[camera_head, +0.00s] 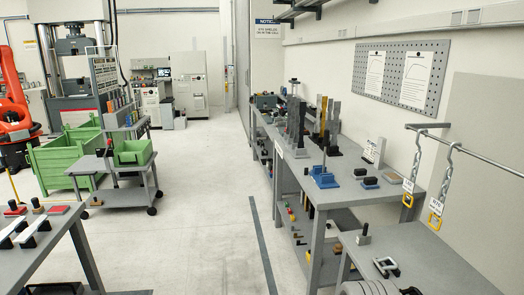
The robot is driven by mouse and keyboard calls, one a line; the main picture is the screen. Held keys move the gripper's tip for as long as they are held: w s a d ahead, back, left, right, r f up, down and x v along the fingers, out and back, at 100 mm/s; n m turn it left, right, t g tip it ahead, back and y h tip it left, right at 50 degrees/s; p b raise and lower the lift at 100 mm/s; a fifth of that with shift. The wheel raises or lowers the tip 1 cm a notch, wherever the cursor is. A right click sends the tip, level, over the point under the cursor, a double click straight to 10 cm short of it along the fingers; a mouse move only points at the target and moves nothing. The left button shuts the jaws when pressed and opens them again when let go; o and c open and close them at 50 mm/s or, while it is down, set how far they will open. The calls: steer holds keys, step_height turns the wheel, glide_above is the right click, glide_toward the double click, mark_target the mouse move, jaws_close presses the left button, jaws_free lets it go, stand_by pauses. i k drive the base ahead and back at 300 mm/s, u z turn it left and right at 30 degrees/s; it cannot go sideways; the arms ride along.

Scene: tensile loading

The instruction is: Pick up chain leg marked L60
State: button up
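Two chain legs hang from a horizontal rail (474,154) at the right. The left chain leg (415,163) has grey links, a white tag and a yellow end fitting. The right chain leg (447,182) looks alike, hangs nearer and lower in the picture, and also has a white tag (436,206) and a yellow end fitting (434,222). The print on both tags is too small to read, so I cannot tell which is L60. My gripper is not in view.
Below the rail, a grey bench (430,262) carries a metal shackle-like piece (385,266). A longer bench with a blue fixture (324,177) runs behind it. A low cart (118,192) stands left. The floor (205,190) between is clear.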

mark_target(408, 184)
steer(key=u, duration=0.3)
steer(key=i, duration=1.75)
steer(key=z, duration=0.1)
